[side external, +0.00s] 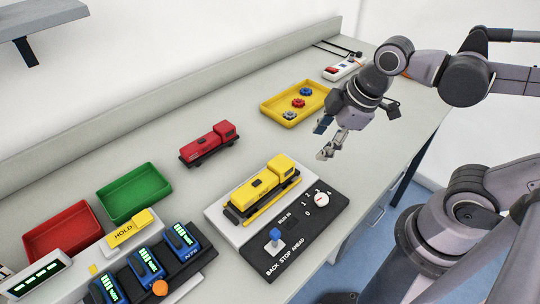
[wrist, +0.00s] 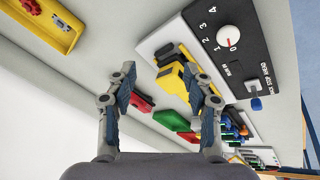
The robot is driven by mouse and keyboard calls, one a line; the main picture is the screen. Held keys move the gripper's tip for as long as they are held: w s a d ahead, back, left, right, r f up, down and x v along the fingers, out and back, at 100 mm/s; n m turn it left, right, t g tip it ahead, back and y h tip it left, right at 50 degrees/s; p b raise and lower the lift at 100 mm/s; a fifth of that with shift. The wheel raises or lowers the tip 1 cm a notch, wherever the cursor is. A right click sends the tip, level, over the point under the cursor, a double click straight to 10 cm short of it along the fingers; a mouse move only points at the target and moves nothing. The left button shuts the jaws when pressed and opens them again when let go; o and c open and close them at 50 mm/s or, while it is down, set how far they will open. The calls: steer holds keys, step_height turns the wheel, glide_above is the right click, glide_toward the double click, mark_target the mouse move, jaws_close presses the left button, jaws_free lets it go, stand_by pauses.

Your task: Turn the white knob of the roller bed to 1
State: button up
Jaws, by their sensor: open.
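The white knob (side external: 321,199) sits on the dark control panel (side external: 292,236) of the roller bed, with the numbers 0 to 4 around part of it. In the wrist view the knob (wrist: 228,36) is at the upper right, with a small red mark on its face; I cannot tell for certain which number it points to. My gripper (side external: 326,152) is open and empty, above the table and beyond the knob, clear of it. In the wrist view its two fingers (wrist: 163,86) are spread apart, with the knob off to their upper right.
A yellow locomotive (side external: 262,185) stands on the roller bed beside the panel. A blue-topped lever (side external: 275,236) rises from the panel's other end. A red locomotive (side external: 208,145) and a yellow tray (side external: 272,106) of small parts lie behind. Green and red trays and blue devices are at the left.

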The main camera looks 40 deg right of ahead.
mark_target(322, 197)
steer(key=s+a+r+n+g, duration=0.2)
steer(key=s+a+n+g, duration=0.3)
steer(key=n, duration=1.2)
steer(key=shift+h, duration=0.3)
steer(key=shift+a+f, duration=0.1)
steer(key=shift+f, duration=5.3)
jaws_close()
